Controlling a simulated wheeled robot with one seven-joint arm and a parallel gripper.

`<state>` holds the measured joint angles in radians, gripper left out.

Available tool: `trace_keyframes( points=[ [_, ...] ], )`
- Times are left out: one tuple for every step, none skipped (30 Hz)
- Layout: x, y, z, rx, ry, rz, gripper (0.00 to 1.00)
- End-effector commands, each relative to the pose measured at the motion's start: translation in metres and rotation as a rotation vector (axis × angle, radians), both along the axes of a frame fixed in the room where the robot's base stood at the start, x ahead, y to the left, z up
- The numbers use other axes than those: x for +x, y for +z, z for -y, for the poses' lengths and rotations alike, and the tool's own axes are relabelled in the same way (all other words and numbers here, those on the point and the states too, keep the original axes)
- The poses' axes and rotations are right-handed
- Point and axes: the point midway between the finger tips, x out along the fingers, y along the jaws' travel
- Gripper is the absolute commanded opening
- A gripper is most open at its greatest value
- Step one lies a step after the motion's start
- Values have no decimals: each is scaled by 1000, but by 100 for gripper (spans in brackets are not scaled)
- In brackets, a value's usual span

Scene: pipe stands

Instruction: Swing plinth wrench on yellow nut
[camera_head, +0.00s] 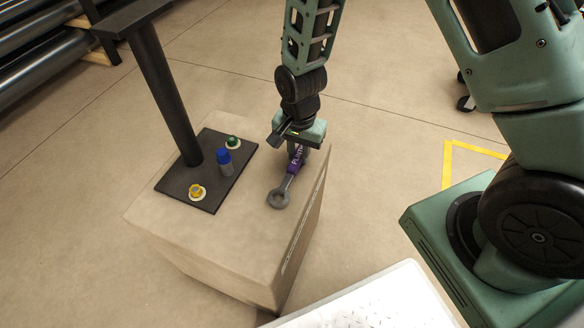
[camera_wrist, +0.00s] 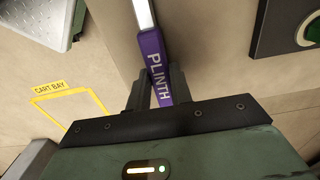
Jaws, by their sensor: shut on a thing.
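The plinth wrench (camera_head: 279,194) has a purple handle and a grey ring end. In the wrist view its handle (camera_wrist: 154,56), lettered PLINTH, lies between the fingers. My gripper (camera_head: 296,148) is shut on the handle, over the right side of the plinth top; its fingers show in the wrist view (camera_wrist: 157,88). The ring points toward the front of the plinth, right of the black base plate (camera_head: 205,196). I cannot tell whether the wrench touches the top.
A blue-capped fitting (camera_head: 224,162) and a green nut (camera_head: 232,142) stand on the same plate. A black post (camera_head: 166,95) rises from it. The beige plinth (camera_head: 200,245) has bare space in front. A white textured surface (camera_head: 375,302) is at the bottom. Pipes (camera_head: 40,45) lie at upper left.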

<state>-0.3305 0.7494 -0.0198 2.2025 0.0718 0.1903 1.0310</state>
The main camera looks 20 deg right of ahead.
Motion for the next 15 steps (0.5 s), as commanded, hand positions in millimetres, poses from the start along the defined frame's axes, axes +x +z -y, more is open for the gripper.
trace_keyframes(
  points=[
    [0,3,0,0,0,0,0],
    [0,4,0,0,0,0,0],
    [0,5,0,0,0,0,0],
    [0,6,0,0,0,0,0],
    [0,6,0,0,0,0,0],
    [0,7,0,0,0,0,0],
    [0,8,0,0,0,0,0],
    [0,9,0,0,0,0,0],
    [0,10,0,0,0,0,0],
    [0,10,0,0,0,0,0],
    [0,11,0,0,0,0,0],
    [0,11,0,0,0,0,0],
    [0,11,0,0,0,0,0],
    [0,11,0,0,0,0,0],
    [0,12,0,0,0,0,0]
  ],
)
